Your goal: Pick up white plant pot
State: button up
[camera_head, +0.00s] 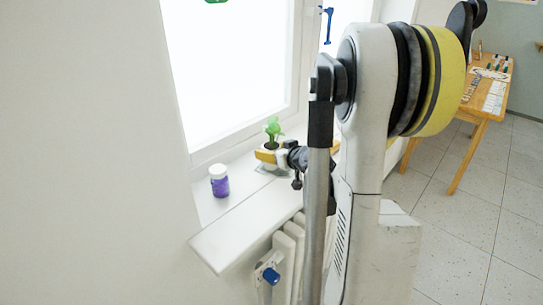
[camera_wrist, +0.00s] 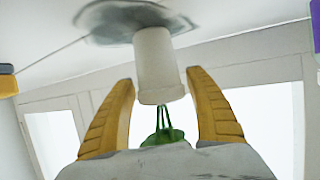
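The white plant pot (camera_wrist: 157,62) stands on a grey round base (camera_wrist: 105,18) on the windowsill; the wrist view shows it upside down. A green plant (camera_wrist: 160,128) grows from it, also visible in the head view (camera_head: 273,128). My gripper (camera_wrist: 160,76) is open, with one yellow finger on each side of the pot. Narrow gaps seem to show between the fingertips and the pot. In the head view, my gripper (camera_head: 268,154) is at the pot and hides most of it.
A jar with purple contents (camera_head: 219,183) stands on the sill (camera_head: 238,225) left of the pot. A yellow and black object (camera_wrist: 7,82) lies on the pot's other side. The window (camera_head: 230,70) is close behind. A radiator (camera_head: 288,250) is below. A wooden table (camera_head: 480,103) stands far right.

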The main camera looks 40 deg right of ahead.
jog(key=c, duration=1)
